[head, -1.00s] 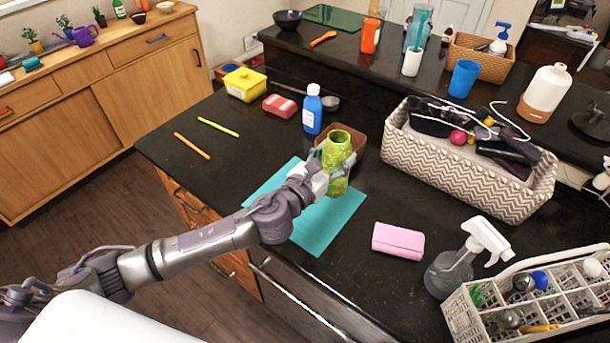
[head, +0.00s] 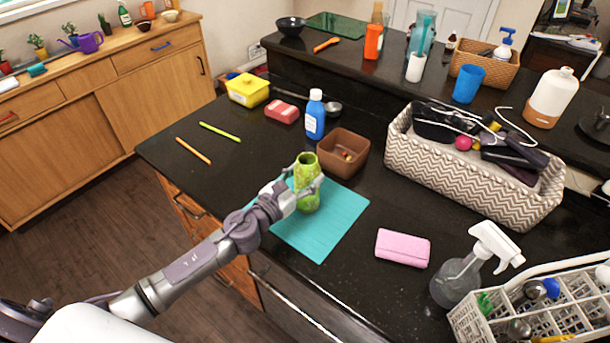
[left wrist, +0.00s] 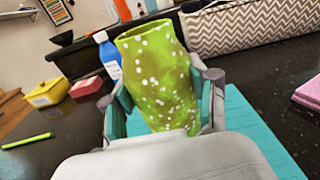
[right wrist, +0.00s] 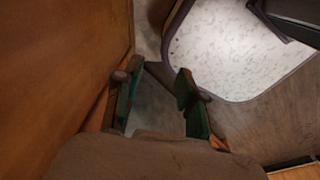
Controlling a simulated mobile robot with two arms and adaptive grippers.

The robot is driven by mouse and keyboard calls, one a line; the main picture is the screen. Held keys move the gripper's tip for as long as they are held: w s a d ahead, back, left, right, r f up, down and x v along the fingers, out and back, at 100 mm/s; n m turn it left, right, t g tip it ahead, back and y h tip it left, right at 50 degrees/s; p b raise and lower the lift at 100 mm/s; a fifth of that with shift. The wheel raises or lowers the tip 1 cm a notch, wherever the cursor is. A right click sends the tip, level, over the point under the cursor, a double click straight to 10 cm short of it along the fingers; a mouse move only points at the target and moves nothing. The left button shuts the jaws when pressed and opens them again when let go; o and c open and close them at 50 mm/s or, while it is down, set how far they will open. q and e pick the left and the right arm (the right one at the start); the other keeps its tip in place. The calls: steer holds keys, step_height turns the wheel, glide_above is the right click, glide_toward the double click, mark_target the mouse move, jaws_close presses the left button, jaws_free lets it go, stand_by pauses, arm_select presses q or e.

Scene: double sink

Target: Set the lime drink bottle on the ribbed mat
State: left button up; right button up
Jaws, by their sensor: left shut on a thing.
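The lime drink bottle (head: 307,186), green with pale spots and an open top, is upright over the far part of the teal mat (head: 325,232). My left gripper (head: 304,180) is shut on it, with one finger on each side. In the left wrist view the bottle (left wrist: 158,80) stands between the pads and the mat (left wrist: 258,135) shows to its right. Its base is hidden there, and I cannot tell whether it touches the mat. My right gripper (right wrist: 155,95) shows only in the right wrist view, open and empty, away from the counter top.
A brown square bowl (head: 343,155) sits just behind the bottle. A blue bottle (head: 314,117) and a red-and-white block (head: 282,112) stand farther back. A patterned basket (head: 470,175), a pink block (head: 402,248) and a spray bottle (head: 465,270) are to the right. The mat's near part is clear.

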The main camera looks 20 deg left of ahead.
arm_select(q)
steer(key=shift+f, duration=0.15)
steer(key=o, duration=1.1)
steer(key=shift+f, duration=0.1)
steer(key=o, duration=0.4)
steer(key=shift+o, duration=0.2)
arm_select(e)
steer(key=shift+f, duration=0.2)
arm_select(q)
steer(key=shift+s+r, duration=0.1)
steer(key=shift+r, duration=0.25)
steer(key=b+v, duration=0.3)
steer(key=v, duration=0.8)
steer(key=shift+s+a, duration=0.15)
steer(key=shift+s, duration=0.2)
arm_select(e)
step_height(320, 180, down, 3)
steer(key=shift+d+f, duration=0.1)
